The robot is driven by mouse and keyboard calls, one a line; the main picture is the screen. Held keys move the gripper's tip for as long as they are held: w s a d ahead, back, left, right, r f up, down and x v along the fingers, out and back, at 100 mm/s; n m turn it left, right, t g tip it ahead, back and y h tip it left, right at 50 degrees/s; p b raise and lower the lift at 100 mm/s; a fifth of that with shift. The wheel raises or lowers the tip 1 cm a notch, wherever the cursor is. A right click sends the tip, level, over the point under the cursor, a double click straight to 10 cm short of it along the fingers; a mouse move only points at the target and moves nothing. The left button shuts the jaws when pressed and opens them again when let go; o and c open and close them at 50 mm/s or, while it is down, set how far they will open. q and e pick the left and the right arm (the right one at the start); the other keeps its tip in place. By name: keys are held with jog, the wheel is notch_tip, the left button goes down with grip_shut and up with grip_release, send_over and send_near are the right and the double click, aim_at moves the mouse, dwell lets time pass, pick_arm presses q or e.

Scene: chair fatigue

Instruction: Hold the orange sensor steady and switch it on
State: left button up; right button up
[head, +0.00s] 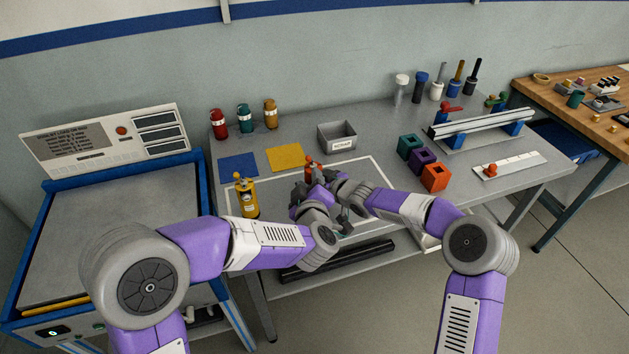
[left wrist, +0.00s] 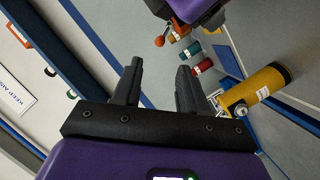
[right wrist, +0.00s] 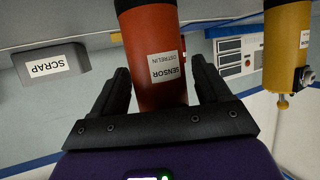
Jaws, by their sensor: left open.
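The orange sensor (head: 312,170) is partly hidden by my grippers in the head view. My left gripper (left wrist: 160,75) is open and empty, close to my right gripper. In the left wrist view the sensor's small orange knob (left wrist: 160,42) shows beyond the fingertips, apart from them. The switch is not clearly visible.
A yellow sensor (head: 246,200) stands left of my grippers. Blue (head: 238,167) and yellow (head: 285,157) mats and a scrap bin (head: 338,137) lie behind. Teal, purple and orange blocks (head: 435,177) stand to the right. Several cylinders (head: 245,117) stand at the back left.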

jog(key=c, duration=0.9)
pick_arm(q)
jog(key=shift+c, duration=1.3)
jog(key=shift+a+f+m, duration=0.2)
jog(key=shift+a+m, duration=0.05)
jog(key=shift+m, duration=0.15)
jog(key=shift+c, duration=1.3)
jog(key=a+f+m, duration=0.1)
jog(key=m, duration=0.2)
jog(key=a+f+m+t, duration=0.1)
jog(key=m, duration=0.2)
jog(key=a+f+m+t, duration=0.1)
jog(key=m, duration=0.2)
jog(key=shift+s+a, duration=0.1)
jog(key=shift+s, duration=0.1)
grip_shut()
jog(key=s+f+m+t+h, duration=0.2)
jog(key=s+m+h, duration=0.3)
jog(key=m, duration=1.1)
jog(key=shift+a+f+m, duration=0.3)
jog(key=shift+a+f, duration=0.1)
jog(key=shift+f, duration=0.2)
